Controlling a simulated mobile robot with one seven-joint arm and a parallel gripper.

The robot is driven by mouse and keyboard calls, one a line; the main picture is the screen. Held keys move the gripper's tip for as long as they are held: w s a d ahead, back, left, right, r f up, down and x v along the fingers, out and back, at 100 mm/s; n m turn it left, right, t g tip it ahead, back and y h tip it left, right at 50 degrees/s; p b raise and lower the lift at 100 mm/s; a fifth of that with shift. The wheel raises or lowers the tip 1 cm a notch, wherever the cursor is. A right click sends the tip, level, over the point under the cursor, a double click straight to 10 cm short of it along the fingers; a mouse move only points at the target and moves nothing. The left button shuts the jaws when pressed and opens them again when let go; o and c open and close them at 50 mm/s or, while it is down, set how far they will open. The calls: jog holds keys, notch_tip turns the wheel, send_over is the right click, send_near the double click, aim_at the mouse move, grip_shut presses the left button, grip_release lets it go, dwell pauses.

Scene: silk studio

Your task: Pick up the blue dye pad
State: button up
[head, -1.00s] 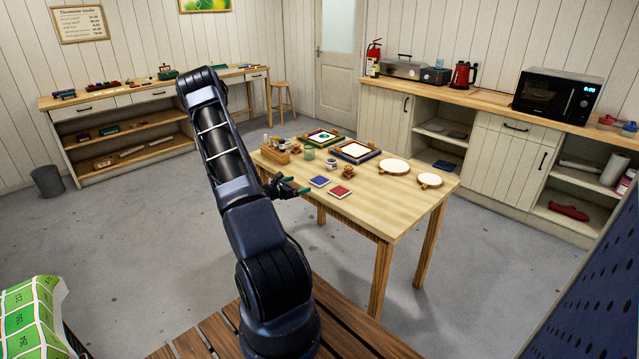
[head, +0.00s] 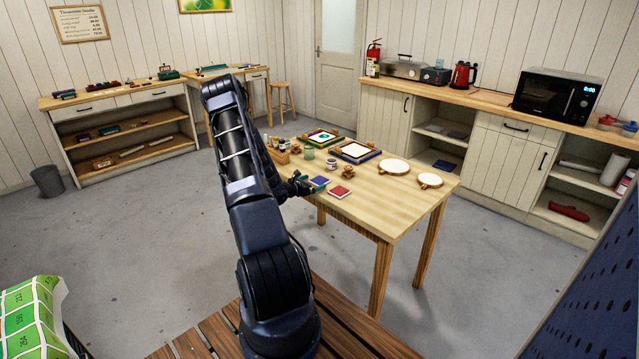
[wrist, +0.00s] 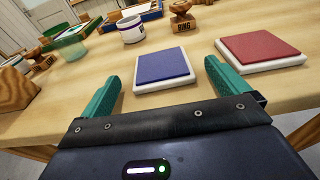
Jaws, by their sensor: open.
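The blue dye pad (head: 318,181) lies flat on the wooden table near its front left edge, a blue square on a white base. In the wrist view the blue dye pad (wrist: 162,67) is just ahead of and between my gripper's green fingers. My gripper (head: 306,186) is open and empty, low at the table's edge, with the pad apart from the fingers as far as I can tell. In the wrist view my gripper (wrist: 162,88) has its right fingertip in the gap between the blue pad and the red dye pad (wrist: 260,50).
The red dye pad (head: 340,192) lies close to the right of the blue one. Behind are a pale cup (wrist: 131,29), wooden stamps (wrist: 182,18), framed trays (head: 356,151) and a wooden bottle rack (head: 283,156). The table's right front is clear.

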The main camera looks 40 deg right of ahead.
aim_at(320, 181)
jog(key=d, duration=0.2)
jog(key=shift+d+f, duration=0.2)
jog(key=shift+d, duration=0.1)
jog(key=c, duration=1.1)
jog(key=shift+r, duration=0.15)
